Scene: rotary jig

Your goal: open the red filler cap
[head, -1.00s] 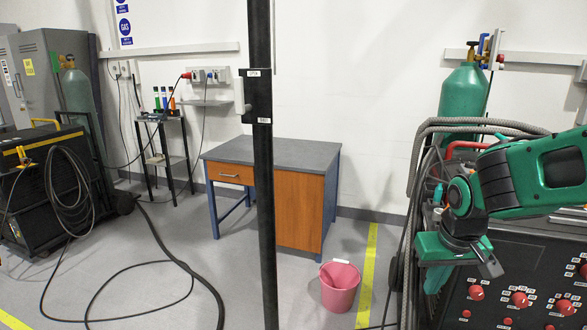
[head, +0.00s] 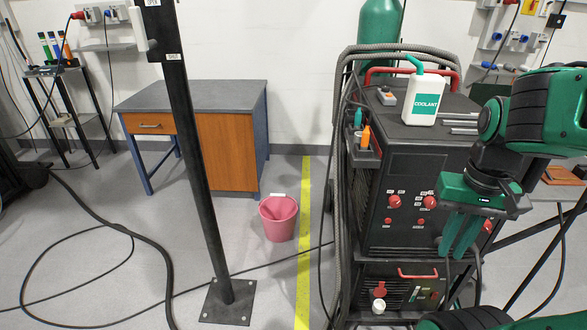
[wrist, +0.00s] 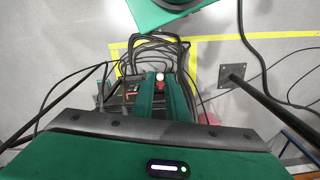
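The red filler cap (head: 380,289) is on the front of the low unit under the welding machine, at the left, just above a white round spout or fitting (head: 379,306). My gripper (head: 457,254) is in front of the machine, higher and to the right of the cap, with its green fingers pointing down. It is apart from the cap and holds nothing that I can see. In the wrist view, the two fingers (wrist: 163,104) show with a narrow gap between them. A small red part and a white part show beyond their tips; I cannot tell for certain that the red one is the cap.
A white coolant jug (head: 422,97) stands on the machine (head: 400,170). Grey hoses (head: 341,160) run down its left side. A black post (head: 195,150), a pink bucket (head: 279,218) and a desk (head: 195,95) stand to the left. Cables lie on the floor.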

